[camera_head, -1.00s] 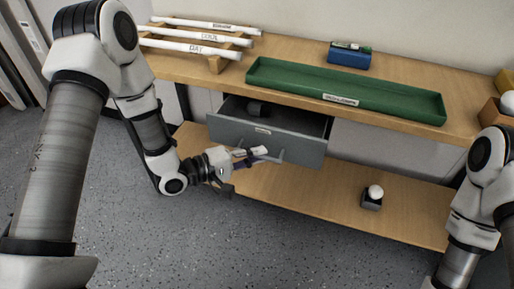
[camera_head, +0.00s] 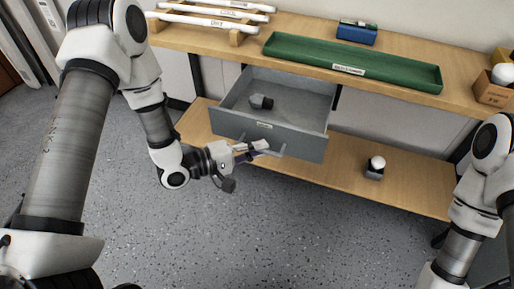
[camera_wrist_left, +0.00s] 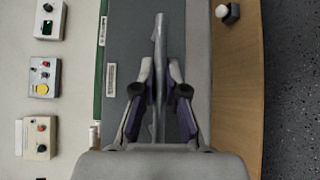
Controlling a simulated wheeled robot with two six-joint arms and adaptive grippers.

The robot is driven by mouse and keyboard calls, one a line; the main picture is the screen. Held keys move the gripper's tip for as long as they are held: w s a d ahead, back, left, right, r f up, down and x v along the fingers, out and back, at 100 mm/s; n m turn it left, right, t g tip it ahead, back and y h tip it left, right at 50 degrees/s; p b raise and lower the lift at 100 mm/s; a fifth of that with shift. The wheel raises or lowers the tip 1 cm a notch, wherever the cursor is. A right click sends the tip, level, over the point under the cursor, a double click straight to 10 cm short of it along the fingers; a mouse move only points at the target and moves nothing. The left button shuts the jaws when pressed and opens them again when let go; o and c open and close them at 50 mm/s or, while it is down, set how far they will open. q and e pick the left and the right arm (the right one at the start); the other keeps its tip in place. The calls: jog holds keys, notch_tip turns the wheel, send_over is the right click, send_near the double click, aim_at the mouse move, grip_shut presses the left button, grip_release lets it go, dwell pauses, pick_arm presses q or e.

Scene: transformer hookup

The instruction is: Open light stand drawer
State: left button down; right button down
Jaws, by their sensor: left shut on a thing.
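The grey drawer (camera_head: 305,147) under the workbench stands pulled out, with much of its inside showing. A small dark object (camera_head: 261,102) lies in it. My left gripper (camera_head: 258,147) is at the drawer's front, shut on its grey bar handle (camera_head: 279,151). In the left wrist view the gripper's purple-edged fingers (camera_wrist_left: 161,88) close on both sides of the handle bar (camera_wrist_left: 161,42); the drawer front's label (camera_wrist_left: 111,80) lies beside them. My right arm shows at the right edge of the head view; its gripper is out of view.
A long green tray (camera_head: 355,68), a blue box (camera_head: 357,33) and a rack of white labelled tubes (camera_head: 213,20) are on the bench top. A lamp-like block with a white ball (camera_head: 375,167) sits on the lower wooden shelf (camera_head: 330,178). The floor (camera_head: 280,235) in front is clear.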

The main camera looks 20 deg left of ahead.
pick_arm(q)
jog(key=c, duration=1.2)
grip_release()
jog(key=shift+a, duration=0.1)
jog(key=v, duration=1.2)
